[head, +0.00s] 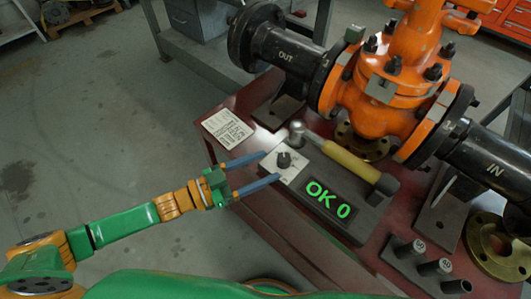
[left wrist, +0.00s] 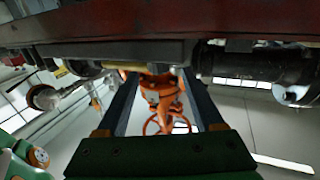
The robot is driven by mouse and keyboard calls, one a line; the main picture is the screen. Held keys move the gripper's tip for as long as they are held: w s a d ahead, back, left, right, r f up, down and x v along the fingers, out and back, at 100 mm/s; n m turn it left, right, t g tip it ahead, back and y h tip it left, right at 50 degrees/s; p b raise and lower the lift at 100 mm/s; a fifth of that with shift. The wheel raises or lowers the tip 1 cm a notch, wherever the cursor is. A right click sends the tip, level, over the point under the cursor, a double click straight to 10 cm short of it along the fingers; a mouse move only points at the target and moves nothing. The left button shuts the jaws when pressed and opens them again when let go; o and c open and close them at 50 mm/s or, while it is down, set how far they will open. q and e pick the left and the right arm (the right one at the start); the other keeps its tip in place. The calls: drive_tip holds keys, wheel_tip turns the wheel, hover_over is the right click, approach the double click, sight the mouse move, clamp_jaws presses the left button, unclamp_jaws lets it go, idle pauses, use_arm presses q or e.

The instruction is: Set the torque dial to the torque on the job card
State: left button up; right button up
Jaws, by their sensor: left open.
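The torque dial (head: 284,160) is a small dark knob on a pale plate at the left end of a grey tester box (head: 355,213). The box's display (head: 328,199) reads "OK 0" in green. The job card (head: 228,128) lies on the red bench left of the box; its print is too small to read. My left gripper (head: 271,167) is open and empty, its two blue fingers pointing at the dial from the left. The fingertips are close to the plate's edge; contact cannot be told. In the left wrist view its fingers (left wrist: 160,78) stand apart. My right gripper is not in view.
A torque wrench with a yellow handle (head: 343,160) lies along the back of the box. The orange gate valve (head: 385,95) and dark pipes stand behind. Several sockets (head: 437,267) and a brass flange (head: 497,245) are at right. Open floor lies left of the red bench (head: 245,100).

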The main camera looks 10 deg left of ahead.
sight(283, 159)
use_arm(q)
drive_tip(key=x, duration=0.6)
drive_tip(key=shift+s+r, duration=0.1)
clamp_jaws()
drive_tip(key=shift+r, duration=0.15)
drive_tip(key=n+t+y+p, duration=0.1)
drive_tip(key=p, duration=0.1)
drive_tip(key=n+t+y+p, duration=0.1)
drive_tip(key=t, duration=0.1)
drive_tip(key=shift+s+r+n+y+p, duration=0.1)
drive_tip(key=shift+r+n+y+p, duration=0.2)
drive_tip(key=shift+n+p, duration=0.1)
drive_tip(key=shift+f+n+t+y+p, duration=0.1)
drive_tip(key=shift+n+t+y+p, duration=0.25)
drive_tip(key=shift+t+y, duration=0.2)
drive_tip(key=shift+f+n+t+y, duration=0.2)
drive_tip(key=shift+n+t+y, duration=0.25)
drive_tip(key=shift+t+y, duration=0.1)
drive_tip(key=shift+f, duration=0.1)
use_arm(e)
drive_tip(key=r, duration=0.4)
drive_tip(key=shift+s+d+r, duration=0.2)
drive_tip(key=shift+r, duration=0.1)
use_arm(q)
unclamp_jaws()
